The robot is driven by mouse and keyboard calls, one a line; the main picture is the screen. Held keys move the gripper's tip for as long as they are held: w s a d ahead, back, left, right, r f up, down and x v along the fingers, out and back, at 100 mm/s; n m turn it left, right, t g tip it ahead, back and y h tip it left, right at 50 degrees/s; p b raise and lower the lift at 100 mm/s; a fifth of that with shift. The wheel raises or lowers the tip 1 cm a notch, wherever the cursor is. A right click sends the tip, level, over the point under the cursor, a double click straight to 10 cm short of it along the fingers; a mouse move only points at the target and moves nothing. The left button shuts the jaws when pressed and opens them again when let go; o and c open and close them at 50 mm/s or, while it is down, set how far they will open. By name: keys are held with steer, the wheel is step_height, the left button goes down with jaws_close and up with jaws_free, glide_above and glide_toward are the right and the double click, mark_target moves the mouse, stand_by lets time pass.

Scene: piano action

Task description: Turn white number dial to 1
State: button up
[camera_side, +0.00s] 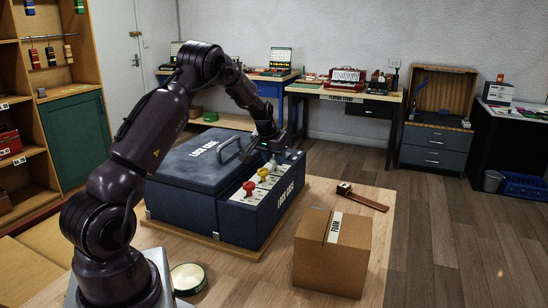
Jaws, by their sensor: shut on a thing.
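The blue lock case (200,170) stands on the wooden table, its front box carrying a pale dial panel along the top. A red dial (249,188) is nearest the camera, with a yellow dial (263,174) behind it. The white number dial (272,163) is farther along the row, largely covered by my gripper. My gripper (272,155) points down at the far part of the panel and is shut on the white dial. The fingertips and the number the dial shows are too small to read.
A cardboard box labelled FOAM (333,252) stands at the table's front right. A small brown wooden tool (362,197) lies behind it. A round tin (188,278) sits near my base. The case's lid handle (228,146) rises close to my wrist.

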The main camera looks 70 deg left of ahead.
steer(key=shift+n, duration=0.3)
steer(key=o, duration=0.9)
steer(key=v, duration=1.3)
steer(key=shift+d, duration=0.15)
steer(key=s+d+r+m+h, duration=0.1)
steer(key=s+d+r+m, duration=0.1)
steer(key=s+d, duration=0.4)
steer(key=s+d+r+m+t, duration=0.1)
steer(key=s+d, duration=0.5)
steer(key=d, duration=1.1)
steer(key=s+d+r+m+t+h, duration=0.1)
steer(key=s+d+r+m, duration=0.2)
steer(key=d, duration=0.8)
steer(key=s+m, duration=0.2)
steer(key=s, duration=0.1)
steer(key=shift+d+h, duration=0.25)
steer(key=shift+h, duration=0.05)
